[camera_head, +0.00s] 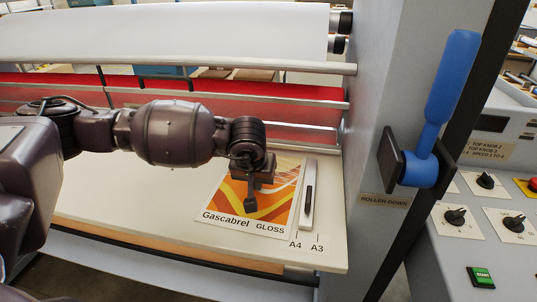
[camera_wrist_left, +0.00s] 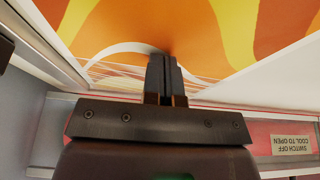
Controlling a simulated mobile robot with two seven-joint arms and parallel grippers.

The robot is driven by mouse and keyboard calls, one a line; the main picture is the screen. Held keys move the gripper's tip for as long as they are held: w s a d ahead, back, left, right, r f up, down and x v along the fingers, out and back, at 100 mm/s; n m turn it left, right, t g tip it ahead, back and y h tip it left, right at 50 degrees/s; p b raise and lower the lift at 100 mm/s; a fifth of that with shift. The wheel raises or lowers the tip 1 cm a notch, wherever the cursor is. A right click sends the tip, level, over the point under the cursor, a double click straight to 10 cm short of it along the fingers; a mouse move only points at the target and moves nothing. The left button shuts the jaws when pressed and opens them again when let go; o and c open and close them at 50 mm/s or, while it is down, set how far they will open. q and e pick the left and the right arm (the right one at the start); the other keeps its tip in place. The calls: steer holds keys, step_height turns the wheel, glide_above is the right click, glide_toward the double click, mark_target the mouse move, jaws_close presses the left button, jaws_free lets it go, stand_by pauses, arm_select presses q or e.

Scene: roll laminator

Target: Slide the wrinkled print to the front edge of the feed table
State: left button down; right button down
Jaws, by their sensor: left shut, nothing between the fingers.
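The print (camera_head: 276,190), an orange, yellow and white sheet lettered "Gascabrel GLOSS", lies on the cream feed table (camera_head: 130,212). Its lettered edge faces the table's front edge, with a strip of bare table between them. No wrinkles can be made out. My left gripper (camera_head: 249,203) is shut and empty, pointing down over the print's middle. In the left wrist view, its closed fingertips (camera_wrist_left: 166,60) meet the print's surface (camera_wrist_left: 200,25); whether they press on it I cannot tell. My arm hides part of the sheet. My right gripper is not in view.
A pale side guide (camera_head: 307,205) with a black slot stands right of the print, near the A4 and A3 marks. The red rollers and metal bars (camera_head: 60,92) lie behind. A blue lever (camera_head: 450,80) is on the right frame. The table's left part is bare.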

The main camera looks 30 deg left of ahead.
arm_select(q)
steer(key=shift+f, duration=0.15)
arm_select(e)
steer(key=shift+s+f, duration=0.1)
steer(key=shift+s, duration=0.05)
arm_select(q)
steer(key=shift+s, duration=0.1)
steer(key=shift+s, duration=0.1)
steer(key=shift+s+d, duration=0.3)
steer(key=shift+s, duration=0.5)
steer(key=shift+s+d, duration=0.3)
steer(key=shift+s, duration=0.7)
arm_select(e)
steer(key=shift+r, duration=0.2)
arm_select(q)
steer(key=shift+s+d, duration=0.1)
steer(key=shift+s, duration=0.05)
